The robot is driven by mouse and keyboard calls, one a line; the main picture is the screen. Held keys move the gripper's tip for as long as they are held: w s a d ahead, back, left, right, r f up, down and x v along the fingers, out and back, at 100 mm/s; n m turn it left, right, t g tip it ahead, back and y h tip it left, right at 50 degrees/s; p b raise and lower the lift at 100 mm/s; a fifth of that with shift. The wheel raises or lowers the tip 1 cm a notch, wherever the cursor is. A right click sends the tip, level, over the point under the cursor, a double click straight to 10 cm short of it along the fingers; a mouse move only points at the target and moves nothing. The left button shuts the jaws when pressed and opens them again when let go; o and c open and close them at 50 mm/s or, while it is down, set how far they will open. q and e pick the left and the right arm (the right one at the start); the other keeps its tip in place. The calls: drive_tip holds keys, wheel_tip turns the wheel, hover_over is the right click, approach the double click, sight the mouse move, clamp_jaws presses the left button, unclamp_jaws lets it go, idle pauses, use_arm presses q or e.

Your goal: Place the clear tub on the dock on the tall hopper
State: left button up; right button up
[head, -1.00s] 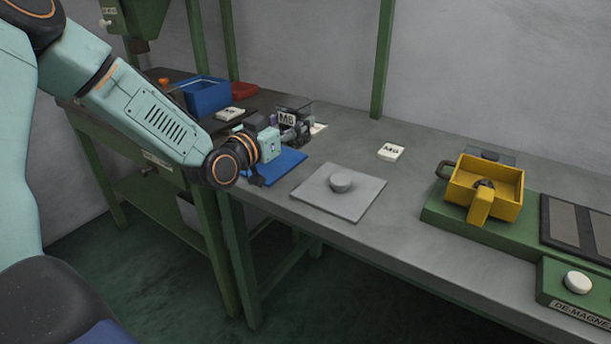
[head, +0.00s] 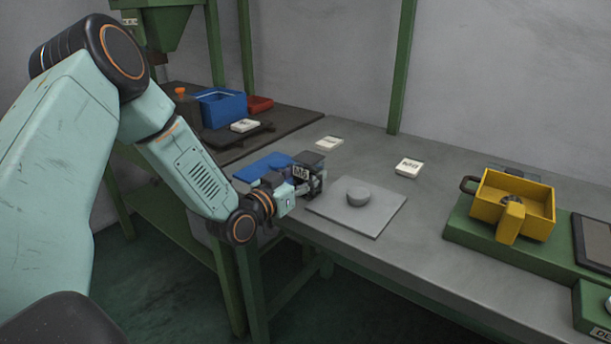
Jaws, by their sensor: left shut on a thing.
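My left gripper (head: 299,187) is shut on the clear tub (head: 313,163), a small see-through, dark-looking box with an M6 label on its side. The gripper covers part of the tub. The tub is at the near right side of the blue mat (head: 262,166), left of the grey plate with a round knob; I cannot tell how high it is above the bench. A green hopper (head: 165,27) stands at the back left, its top cut off by the frame. I cannot make out its dock. My right gripper is out of view.
The grey plate (head: 380,215) lies on the bench (head: 420,250). White labelled cards (head: 408,168) lie behind it. A yellow bin (head: 540,212) stands on a green base at right. A blue bin (head: 219,108) and red tray (head: 260,105) stand on the dark left table.

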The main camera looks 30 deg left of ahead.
use_arm(q)
drive_tip(key=o, duration=1.2)
drive_tip(key=shift+s+d+r, duration=0.1)
drive_tip(key=shift+s+r, duration=0.05)
drive_tip(key=shift+r, duration=0.05)
drive_tip(key=o, duration=0.3)
drive_tip(key=shift+a+f, duration=0.15)
drive_tip(key=shift+a, duration=0.05)
drive_tip(key=shift+o, duration=0.2)
